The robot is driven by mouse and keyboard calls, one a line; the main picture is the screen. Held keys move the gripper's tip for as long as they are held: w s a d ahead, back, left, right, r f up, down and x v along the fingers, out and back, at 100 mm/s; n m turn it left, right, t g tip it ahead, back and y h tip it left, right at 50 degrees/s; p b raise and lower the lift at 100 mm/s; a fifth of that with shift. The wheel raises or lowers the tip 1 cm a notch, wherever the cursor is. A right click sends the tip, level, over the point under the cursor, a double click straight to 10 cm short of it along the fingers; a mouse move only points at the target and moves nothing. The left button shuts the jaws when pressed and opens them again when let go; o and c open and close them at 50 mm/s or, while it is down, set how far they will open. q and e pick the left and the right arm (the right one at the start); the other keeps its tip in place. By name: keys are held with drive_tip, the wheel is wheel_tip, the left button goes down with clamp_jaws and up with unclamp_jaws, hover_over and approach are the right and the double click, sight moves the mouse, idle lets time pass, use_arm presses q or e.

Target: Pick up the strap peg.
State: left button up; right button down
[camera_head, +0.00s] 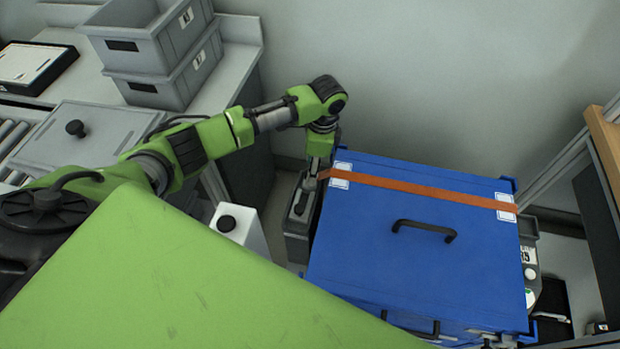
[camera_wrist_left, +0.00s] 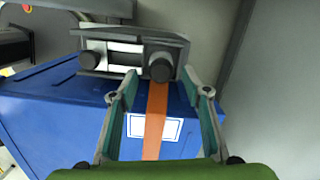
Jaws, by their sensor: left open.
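I cannot pick out the strap peg for certain. An orange strap (camera_head: 420,188) crosses the blue crate's lid (camera_head: 400,270) between white labels, and its left end (camera_head: 325,173) is at my left gripper (camera_head: 314,178). In the left wrist view my left gripper (camera_wrist_left: 158,90) is open, its teal-padded fingers on either side of the strap (camera_wrist_left: 155,125) and a white label (camera_wrist_left: 170,129). Nothing shows held between the pads. A grey bar with two dark round knobs (camera_wrist_left: 135,57) shows by the fingertips and hides part of the strap; I cannot tell what it is. My right gripper is not in view.
A dark grey unit (camera_head: 298,208) stands close left of the crate, and a white box with a black knob (camera_head: 240,230) is nearer. Grey bins (camera_head: 165,50) are stacked on the bench at upper left. The wall (camera_head: 420,80) is behind the crate. A black handle (camera_head: 424,229) rises from the lid.

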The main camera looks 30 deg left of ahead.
use_arm(q)
drive_tip(key=f, duration=0.3)
drive_tip(key=shift+a+f, duration=0.3)
drive_tip(key=shift+f, duration=0.05)
clamp_jaws()
drive_tip(key=shift+r, duration=0.2)
